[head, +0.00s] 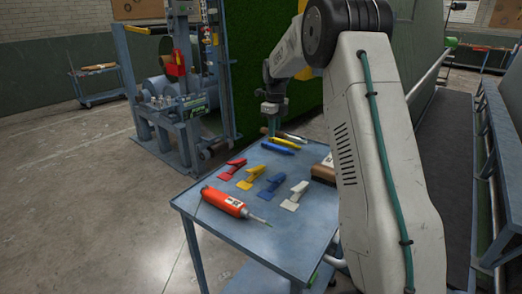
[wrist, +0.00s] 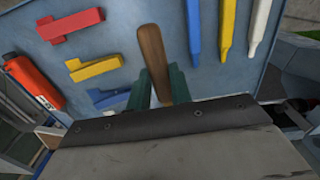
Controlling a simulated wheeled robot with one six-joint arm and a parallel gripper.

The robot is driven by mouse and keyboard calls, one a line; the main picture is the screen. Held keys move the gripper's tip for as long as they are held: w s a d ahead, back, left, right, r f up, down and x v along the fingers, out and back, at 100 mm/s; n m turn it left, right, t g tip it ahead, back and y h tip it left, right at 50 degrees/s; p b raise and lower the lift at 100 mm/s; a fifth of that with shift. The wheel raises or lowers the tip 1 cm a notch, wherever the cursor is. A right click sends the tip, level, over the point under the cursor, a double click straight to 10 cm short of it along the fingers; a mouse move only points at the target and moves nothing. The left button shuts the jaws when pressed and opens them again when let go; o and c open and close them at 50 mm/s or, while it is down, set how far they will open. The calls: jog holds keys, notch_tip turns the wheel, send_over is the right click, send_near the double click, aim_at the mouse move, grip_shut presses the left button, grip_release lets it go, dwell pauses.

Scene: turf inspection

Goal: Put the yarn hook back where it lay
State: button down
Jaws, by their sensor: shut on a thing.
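My gripper (head: 271,120) is above the far end of the blue worktable (head: 265,225). In the wrist view, its green fingers (wrist: 161,88) are shut on a brown wooden handle (wrist: 151,50), which I take to be the yarn hook's. The handle points away from the gripper over the table top, tilted a little. The handle's lower end and any metal hook are hidden by the fingers and gripper body. I cannot tell the exact gap between the handle and the table.
Blue (wrist: 197,25), yellow (wrist: 228,28) and white (wrist: 259,27) markers lie right.

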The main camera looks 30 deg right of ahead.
aim_at(273, 158)
jog(key=shift+w+f, duration=0.1)
jog(key=shift+w, duration=0.25)
jog(key=shift+w+f, duration=0.15)
jog(key=shift+f, duration=0.2)
notch_tip(273, 158, down, 9)
jog(key=shift+f, duration=0.15)
jog(key=c, duration=1.3)
grip_release()
jog(key=shift+o, duration=0.2)
